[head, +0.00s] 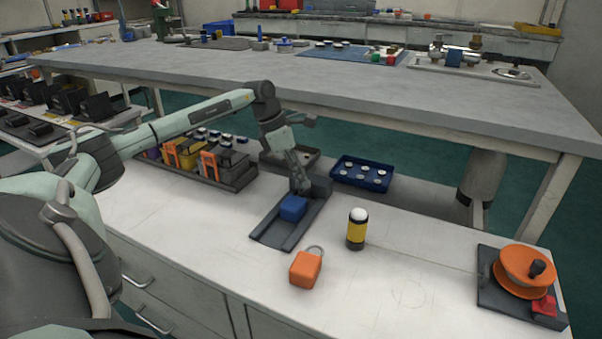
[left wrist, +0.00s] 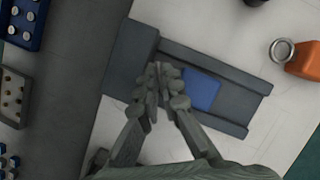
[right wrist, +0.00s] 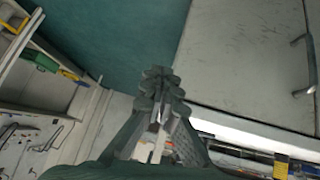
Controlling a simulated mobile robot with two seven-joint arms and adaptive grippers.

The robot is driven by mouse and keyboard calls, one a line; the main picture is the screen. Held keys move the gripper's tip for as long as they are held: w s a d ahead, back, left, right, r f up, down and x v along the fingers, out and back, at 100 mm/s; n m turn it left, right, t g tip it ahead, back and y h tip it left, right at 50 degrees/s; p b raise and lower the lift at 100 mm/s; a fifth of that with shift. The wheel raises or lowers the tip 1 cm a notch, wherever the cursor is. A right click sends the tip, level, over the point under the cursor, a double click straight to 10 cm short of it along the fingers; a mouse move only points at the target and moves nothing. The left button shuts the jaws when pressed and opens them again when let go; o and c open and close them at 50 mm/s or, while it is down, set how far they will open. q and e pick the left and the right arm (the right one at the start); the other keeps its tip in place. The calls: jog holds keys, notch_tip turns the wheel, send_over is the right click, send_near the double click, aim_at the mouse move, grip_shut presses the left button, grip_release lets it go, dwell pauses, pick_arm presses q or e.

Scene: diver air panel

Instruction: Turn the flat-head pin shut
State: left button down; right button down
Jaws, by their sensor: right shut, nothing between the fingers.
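I cannot make out a flat-head pin in any view. My left gripper (head: 301,186) is over the dark rail fixture (head: 270,238), at the end of its blue block (head: 293,208). In the left wrist view, its fingers (left wrist: 163,78) are close together between the blue block (left wrist: 201,90) and the fixture's raised dark end (left wrist: 132,58). The fingers hide what is between and under them, so I cannot tell whether they hold anything. My right gripper (right wrist: 158,82) is shut and empty, away from the bench top, above the floor beside a cabinet front. It is not in the head view.
An orange padlock-like block (head: 305,269) and a yellow-black cylinder (head: 357,229) stand right of the fixture. A blue tray (head: 346,181) of round pieces is behind. An orange reel (head: 524,266) is far right. A rack (head: 237,180) is left. The front bench is bare between them.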

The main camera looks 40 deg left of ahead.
pick_arm(q)
jog(key=m, duration=0.2)
jog(key=r+m+h, duration=0.1)
jog(key=shift+w+a+m+g+p, duration=0.1)
jog(key=shift+w+m+g+p, duration=0.2)
jog(key=shift+g+p, duration=0.1)
jog(key=shift+f+m+g, duration=0.1)
jog(key=shift+m+g, duration=0.2)
jog(key=shift+m, duration=0.4)
jog(key=shift+m+h, duration=0.3)
jog(key=shift+m, duration=0.5)
pick_arm(e)
jog(key=s+d+f+g+h, duration=0.1)
jog(key=s+d+f+g, duration=0.1)
jog(key=s+d+g, duration=0.1)
jog(key=shift+s+d+f+m+h, duration=0.25)
jog(key=shift+s+d+m+h, duration=0.15)
jog(key=shift+s+d, duration=0.7)
pick_arm(q)
jog(key=shift+g, duration=0.3)
pick_arm(e)
jog(key=shift+s+a, duration=0.2)
jog(key=shift+s, duration=0.1)
pick_arm(q)
jog(key=c, duration=1.7)
grip_release()
jog(key=shift+s+f, duration=0.1)
jog(key=shift+f, duration=0.05)
jog(key=v, duration=1.2)
